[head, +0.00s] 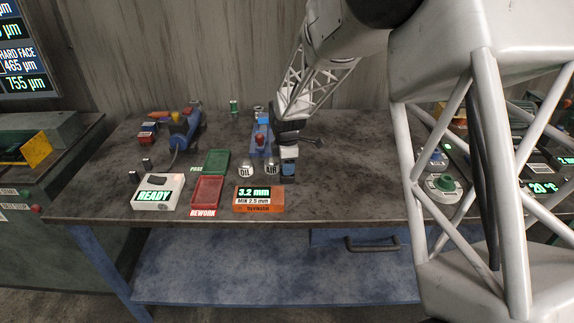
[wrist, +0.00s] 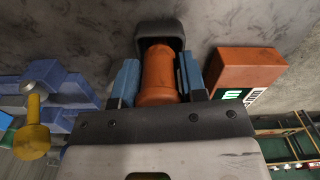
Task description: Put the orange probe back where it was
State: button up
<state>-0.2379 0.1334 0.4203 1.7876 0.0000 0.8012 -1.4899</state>
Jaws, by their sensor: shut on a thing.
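My gripper (head: 288,167) is low over the workbench, just right of the orange gauge box (head: 258,200) in the head view. In the wrist view its two blue fingers (wrist: 160,85) are shut on the orange probe (wrist: 158,72), a ribbed cylinder. A dark rounded piece (wrist: 160,32) is at the probe's far end; I cannot tell whether it is part of the probe or a holder. The gauge box also shows in the wrist view (wrist: 235,68), close to the right finger. The probe is hidden by the fingers in the head view.
OIL (head: 245,168) and AIR (head: 271,167) knobs stand left of my gripper. A green tray (head: 215,161), a red tray (head: 206,192) and a white READY box (head: 157,193) are farther left. A blue fixture (head: 260,140) is behind. Bare bench (head: 345,190) lies to the right.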

jog(key=shift+f, duration=0.15)
jog(key=o, duration=0.9)
jog(key=shift+o, duration=0.2)
notch_tip(320, 180, up, 12)
jog(key=shift+r, duration=0.15)
dwell(0.8)
